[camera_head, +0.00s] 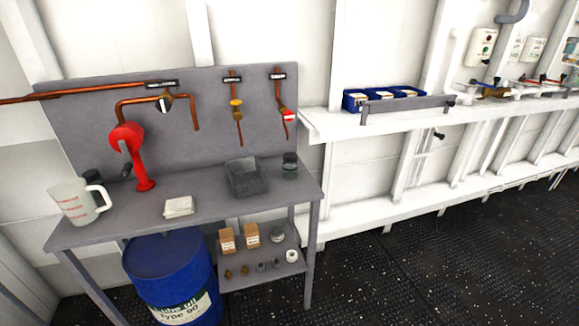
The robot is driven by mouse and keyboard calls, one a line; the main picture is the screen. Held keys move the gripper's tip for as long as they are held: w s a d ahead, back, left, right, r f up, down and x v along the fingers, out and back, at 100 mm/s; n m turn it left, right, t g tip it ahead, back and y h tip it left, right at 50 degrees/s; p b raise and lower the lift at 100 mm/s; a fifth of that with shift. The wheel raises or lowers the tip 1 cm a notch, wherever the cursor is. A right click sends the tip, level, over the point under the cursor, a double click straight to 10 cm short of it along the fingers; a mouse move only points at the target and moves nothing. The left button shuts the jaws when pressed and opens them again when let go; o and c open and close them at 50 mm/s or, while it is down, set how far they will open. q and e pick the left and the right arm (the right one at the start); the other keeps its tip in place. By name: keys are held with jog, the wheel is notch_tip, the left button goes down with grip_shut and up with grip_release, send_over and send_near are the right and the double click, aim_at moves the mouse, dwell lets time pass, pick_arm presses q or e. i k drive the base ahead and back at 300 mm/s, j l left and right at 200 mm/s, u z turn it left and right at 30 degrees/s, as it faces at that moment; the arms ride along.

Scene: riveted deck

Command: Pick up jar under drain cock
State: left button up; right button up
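A small glass jar (290,167) with a dark upper part stands upright at the right end of the grey workbench (225,190). It is below a copper pipe ending with a red-and-white handled cock (288,115). A second pipe with a brass, yellowish cock (237,108) hangs to its left. A third cock (165,103) sits on the bent copper pipe further left. Labels above them are too small to read. Neither of my grippers is in view.
The bench also holds a white measuring jug (78,203), a dark object (94,177) behind it, a red hand pump (130,150), a folded cloth (179,207) and a dark grey box (246,177) close left of the jar. A blue drum (170,275) stands below. The floor at right is clear.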

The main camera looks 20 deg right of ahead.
aim_at(290, 169)
jog(key=i+l, duration=0.1)
jog(key=l, duration=0.35)
jog(key=i+l, duration=0.1)
jog(key=l, duration=0.3)
jog(key=i+l, duration=0.1)
jog(key=l, duration=0.35)
jog(key=i+l, duration=0.1)
jog(key=l, duration=0.3)
jog(key=i+l, duration=0.1)
jog(key=l, duration=0.35)
